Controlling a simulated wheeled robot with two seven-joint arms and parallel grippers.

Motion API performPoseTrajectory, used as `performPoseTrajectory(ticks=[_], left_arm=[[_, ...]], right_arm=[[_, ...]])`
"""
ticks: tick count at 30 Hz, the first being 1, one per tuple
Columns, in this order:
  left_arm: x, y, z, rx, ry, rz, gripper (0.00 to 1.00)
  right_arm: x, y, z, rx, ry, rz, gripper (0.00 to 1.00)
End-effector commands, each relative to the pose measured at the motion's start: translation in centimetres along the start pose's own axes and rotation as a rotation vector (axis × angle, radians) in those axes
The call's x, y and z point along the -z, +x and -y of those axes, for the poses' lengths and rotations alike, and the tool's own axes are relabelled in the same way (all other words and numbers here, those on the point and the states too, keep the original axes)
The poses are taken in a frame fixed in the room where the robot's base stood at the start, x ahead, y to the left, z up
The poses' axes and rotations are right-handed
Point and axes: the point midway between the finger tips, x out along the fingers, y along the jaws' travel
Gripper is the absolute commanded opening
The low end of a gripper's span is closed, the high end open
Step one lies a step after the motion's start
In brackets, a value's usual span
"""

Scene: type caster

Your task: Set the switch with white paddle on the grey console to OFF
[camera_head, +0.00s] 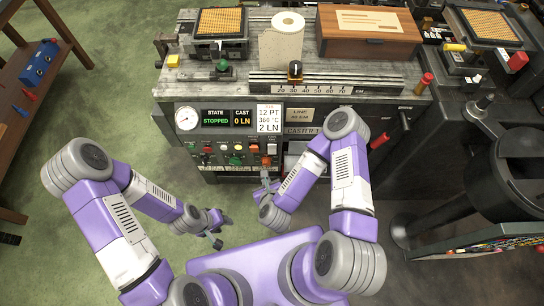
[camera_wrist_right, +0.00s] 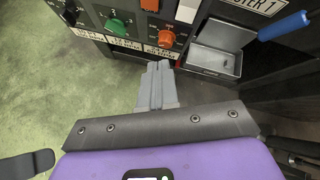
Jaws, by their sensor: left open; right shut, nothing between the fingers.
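The grey console (camera_head: 212,173) is on the front of the machine, with rows of small controls. A whitish paddle (camera_head: 271,148) shows at the right end of its upper row; its position and markings are too small to read. In the right wrist view a white paddle (camera_wrist_right: 187,10) is partly cut off by the top edge. My right gripper (camera_head: 265,175) is shut and empty, in front of the console's lower right part. Its closed fingers (camera_wrist_right: 158,68) point toward the orange knob, below the paddle. My left gripper (camera_head: 219,232) is open and empty, low and away from the console.
An open metal tray (camera_wrist_right: 215,62) and a blue handle (camera_wrist_right: 284,26) are to the right.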

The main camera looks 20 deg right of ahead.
Motion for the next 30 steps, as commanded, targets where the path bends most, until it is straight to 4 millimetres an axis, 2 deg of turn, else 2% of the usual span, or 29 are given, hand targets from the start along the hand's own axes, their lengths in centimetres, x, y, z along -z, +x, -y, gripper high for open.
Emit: performPoseTrajectory(ticks=[3, 9, 22, 30], left_arm=[[0.0, 0.1, 0.1, 0.000, 0.000, 0.000, 0.43], [0.0, 0.2, 0.1, 0.000, 0.000, 0.000, 0.43], [0.0, 0.5, 0.2, 0.000, 0.000, 0.000, 0.43], [0.1, 3.2, 1.2, 0.000, 0.000, 0.000, 0.43]], right_arm=[[-0.4, -0.6, 1.0, 0.083, 0.220, 0.027, 0.00], [-0.8, -1.1, 2.0, 0.145, 0.384, 0.060, 0.00], [-0.8, -0.8, 2.1, 0.148, 0.392, 0.064, 0.00], [-0.7, 1.4, 2.4, 0.151, 0.391, 0.067, 0.00]])
